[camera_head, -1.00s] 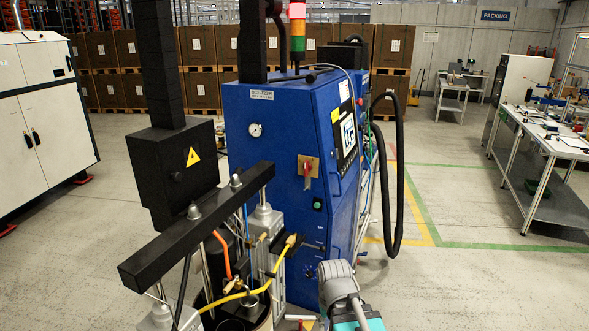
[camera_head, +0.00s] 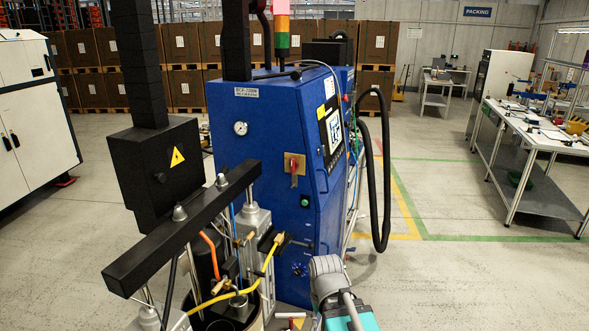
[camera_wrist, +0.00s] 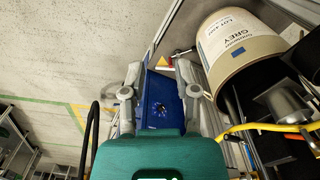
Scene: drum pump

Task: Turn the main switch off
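The main switch (camera_head: 294,168) is a red handle on a yellowish plate, on the front of the blue pump cabinet (camera_head: 262,135). Its handle looks roughly upright; its exact setting is too small to tell. My gripper (camera_wrist: 158,70) shows in the wrist view with its two grey fingers spread apart and nothing between them. The lower blue cabinet face with a dark round fitting (camera_wrist: 164,106) shows beyond the fingers. The switch cannot be made out in the wrist view. In the head view, a grey and teal part of my arm is low in front of the cabinet, below and apart from the switch.
A black crossbar (camera_head: 185,230) on posts and a black box with a warning sign (camera_head: 155,165) stand left of the switch. A yellow hose (camera_head: 262,268) runs in front. A black hose (camera_head: 385,180) hangs at the cabinet's right. Floor is clear further right.

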